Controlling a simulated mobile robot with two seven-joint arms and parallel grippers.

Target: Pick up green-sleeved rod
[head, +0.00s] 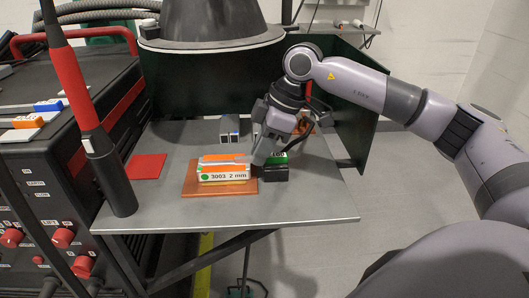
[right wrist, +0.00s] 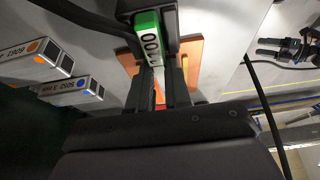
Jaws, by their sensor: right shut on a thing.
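The green-sleeved rod has a green end and a white label reading 1100 in the right wrist view (right wrist: 148,40). Its green part also shows in the head view (head: 281,154), just above a black block (head: 276,174). My right gripper (head: 262,158) points down over the block's left side, with its fingers shut on the rod. In the right wrist view the rod's pale shaft runs between the two fingers (right wrist: 160,88). The green end lies against a dark part, and I cannot tell whether the rod is clear of the block.
A box labelled 3003 2 mm (head: 223,175), with orange-sleeved rods on top, sits on a brown board (head: 190,187) left of the gripper. A small grey box (head: 229,127) stands behind. A red square (head: 147,166) lies left. The table's (head: 290,210) front right is bare.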

